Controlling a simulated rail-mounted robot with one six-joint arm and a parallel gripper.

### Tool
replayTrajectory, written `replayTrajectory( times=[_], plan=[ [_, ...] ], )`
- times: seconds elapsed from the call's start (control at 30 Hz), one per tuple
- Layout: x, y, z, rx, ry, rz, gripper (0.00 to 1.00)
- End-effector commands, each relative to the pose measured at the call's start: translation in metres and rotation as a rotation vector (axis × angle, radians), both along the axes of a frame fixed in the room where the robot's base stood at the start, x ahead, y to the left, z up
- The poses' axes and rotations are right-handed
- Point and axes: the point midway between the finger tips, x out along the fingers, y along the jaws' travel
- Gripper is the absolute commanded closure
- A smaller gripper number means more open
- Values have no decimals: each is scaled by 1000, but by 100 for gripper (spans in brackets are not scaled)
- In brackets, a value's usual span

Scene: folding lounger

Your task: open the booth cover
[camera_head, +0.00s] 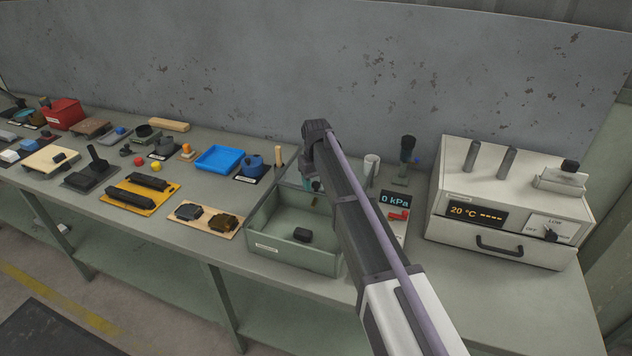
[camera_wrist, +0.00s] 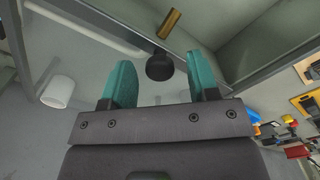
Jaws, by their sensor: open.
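The booth appears to be the green box (camera_head: 290,256) with a label on its front, in the middle of the bench. My gripper (camera_wrist: 160,60) is open.
A white heater-like unit (camera_head: 510,205) with a drawer stands right. A pressure display (camera_head: 395,199) and white mug (camera_head: 372,165) are behind my arm. A wooden peg (camera_head: 278,156) stands near the box's back left; a blue tray (camera_head: 220,159) and several small items lie left.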

Motion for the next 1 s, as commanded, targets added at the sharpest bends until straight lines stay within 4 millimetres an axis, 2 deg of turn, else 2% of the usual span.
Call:
replayTrajectory(
  times=[0.13, 0.23, 0.5, 0.6, 0.7, 1.0],
  plan=[
    [0, 0, 5, 0, 0, 0, 45],
    [0, 0, 18, 0, 0, 0, 45],
    [0, 0, 85, 0, 0, 0, 45],
    [0, 0, 104, 0, 0, 0, 45],
    [0, 0, 111, 0, 0, 0, 45],
    [0, 0, 108, 0, 0, -3, 45]
  ],
)
